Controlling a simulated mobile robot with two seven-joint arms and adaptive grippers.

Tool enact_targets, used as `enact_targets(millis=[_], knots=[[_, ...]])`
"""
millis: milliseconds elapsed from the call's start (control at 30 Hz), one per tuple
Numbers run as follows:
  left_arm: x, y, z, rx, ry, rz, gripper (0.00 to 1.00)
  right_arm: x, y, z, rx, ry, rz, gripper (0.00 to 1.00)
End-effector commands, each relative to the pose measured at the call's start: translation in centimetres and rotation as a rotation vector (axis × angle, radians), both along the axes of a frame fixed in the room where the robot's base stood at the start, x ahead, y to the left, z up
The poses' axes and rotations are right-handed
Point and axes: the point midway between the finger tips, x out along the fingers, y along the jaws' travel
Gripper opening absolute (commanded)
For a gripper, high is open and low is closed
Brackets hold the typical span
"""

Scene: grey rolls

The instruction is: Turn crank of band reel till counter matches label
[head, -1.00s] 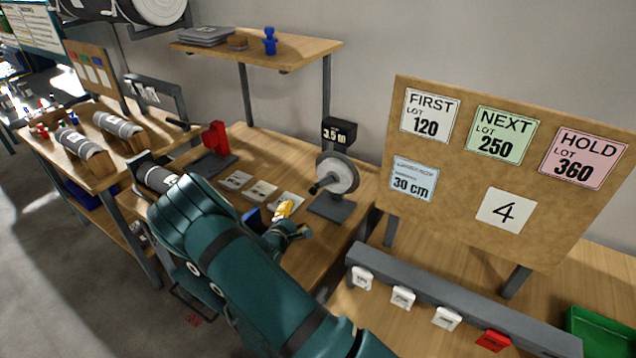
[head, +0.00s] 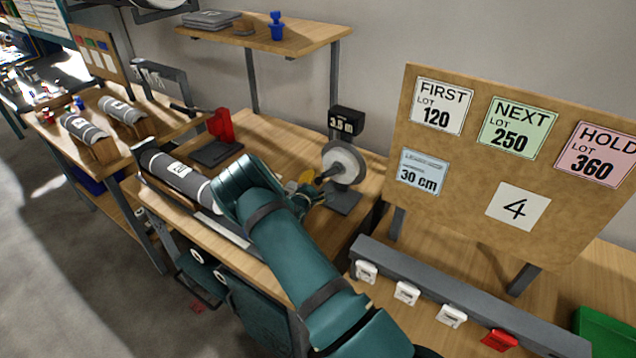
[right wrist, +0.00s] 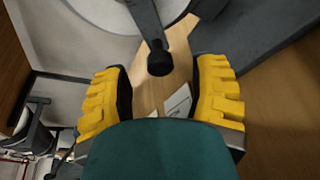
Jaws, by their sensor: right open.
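The band reel (head: 345,162) is a pale disc on a dark stand at the bench's back right. Its crank knob (head: 320,180) is dark and points toward my right gripper (head: 308,184). A black counter (head: 346,121) above the reel seems to read 3.5 m, slightly blurred. In the right wrist view the yellow fingers are spread wide. The crank knob (right wrist: 160,60) shows in the gap between their tips, with space on both sides. Part of the reel (right wrist: 100,15) shows beyond. My left gripper is out of view.
A grey roll (head: 178,172) lies on the bench's left. A red tool (head: 221,126) stands behind it. A shelf (head: 300,38) overhangs the back.

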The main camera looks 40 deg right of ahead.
Motion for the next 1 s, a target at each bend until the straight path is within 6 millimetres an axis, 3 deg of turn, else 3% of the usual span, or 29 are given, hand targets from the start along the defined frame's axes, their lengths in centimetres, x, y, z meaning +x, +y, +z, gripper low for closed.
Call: enact_targets(millis=[200,600,767,1000], knots=[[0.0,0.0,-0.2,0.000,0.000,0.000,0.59,1.1,-2.0,-0.6,0.000,0.000,0.000,0.59],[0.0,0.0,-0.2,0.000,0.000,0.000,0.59,1.4,-2.4,-0.6,0.000,0.001,0.001,0.58],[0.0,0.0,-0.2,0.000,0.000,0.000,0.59,1.4,-2.4,-0.6,0.000,0.001,0.000,0.01],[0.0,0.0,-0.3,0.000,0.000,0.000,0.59,1.4,-2.4,-0.6,0.001,-0.004,0.001,0.00]])
